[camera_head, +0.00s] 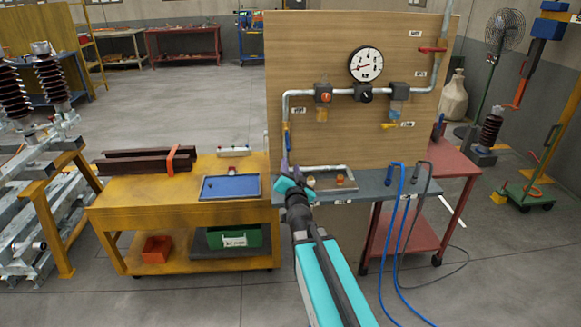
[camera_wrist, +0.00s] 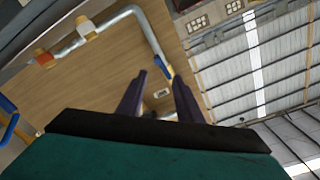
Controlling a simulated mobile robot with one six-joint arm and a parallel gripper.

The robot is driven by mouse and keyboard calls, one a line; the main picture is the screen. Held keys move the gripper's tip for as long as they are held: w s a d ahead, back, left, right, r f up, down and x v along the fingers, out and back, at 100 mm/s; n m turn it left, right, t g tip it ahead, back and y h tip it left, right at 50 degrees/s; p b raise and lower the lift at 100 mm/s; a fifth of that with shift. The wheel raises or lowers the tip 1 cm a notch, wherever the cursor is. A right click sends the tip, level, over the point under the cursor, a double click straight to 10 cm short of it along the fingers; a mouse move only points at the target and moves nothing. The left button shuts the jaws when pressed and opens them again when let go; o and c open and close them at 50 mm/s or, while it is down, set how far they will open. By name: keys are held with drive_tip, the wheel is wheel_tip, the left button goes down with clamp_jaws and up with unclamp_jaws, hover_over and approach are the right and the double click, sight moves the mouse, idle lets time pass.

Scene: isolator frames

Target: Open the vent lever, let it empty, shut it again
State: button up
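A wooden panel (camera_head: 300,60) carries a grey pipe with a round white gauge (camera_head: 366,64). Three levers show: a blue one (camera_head: 287,141) at the pipe's lower left end, a yellow one (camera_head: 389,126) under the right-hand bowl, and a red one (camera_head: 432,49) at upper right. My gripper (camera_head: 285,165) is just below the blue lever. In the wrist view my gripper (camera_wrist: 160,76) has its purple fingers apart, with the blue lever (camera_wrist: 161,65) showing at the fingertips; contact is unclear.
Below the panel, a grey bench top (camera_head: 372,184) holds a shallow tray (camera_head: 331,186). Blue and grey hoses hang off its front. A yellow cart (camera_head: 130,210) at left bears a blue tray (camera_head: 231,187) and dark beams. A red cart (camera_head: 455,170) stands at right.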

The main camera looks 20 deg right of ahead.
drive_tip(key=shift+s, duration=0.15)
